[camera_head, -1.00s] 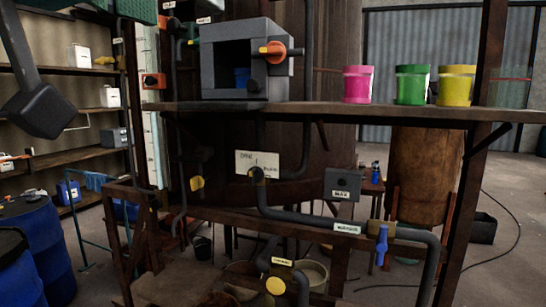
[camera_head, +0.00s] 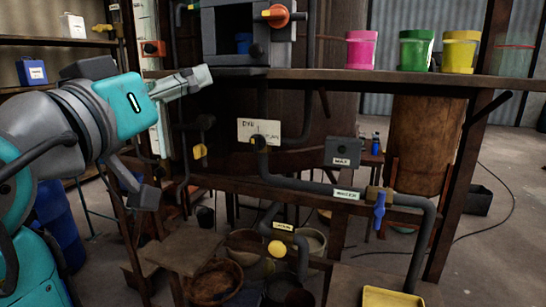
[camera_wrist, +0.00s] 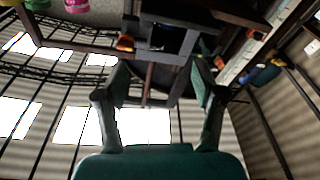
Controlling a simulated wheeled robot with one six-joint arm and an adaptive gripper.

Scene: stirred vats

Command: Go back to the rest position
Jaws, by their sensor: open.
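My gripper (camera_head: 180,137) is at the left of the head view, on the teal and grey arm. Its two fingers are spread wide, one pointing up and right, the other down. In the wrist view my gripper (camera_wrist: 161,80) is open, with nothing between its fingers. In the head view it is in front of the left end of the shelf frame. Whether it touches anything there cannot be told.
A wooden shelf (camera_head: 385,80) bears a grey box (camera_head: 222,38) and pink (camera_head: 361,50), green (camera_head: 416,50) and yellow (camera_head: 459,51) buckets. Below run dark pipes (camera_head: 320,187) with a blue valve (camera_head: 379,211). A yellow tray (camera_head: 392,298) is at the bottom. Open floor lies right.

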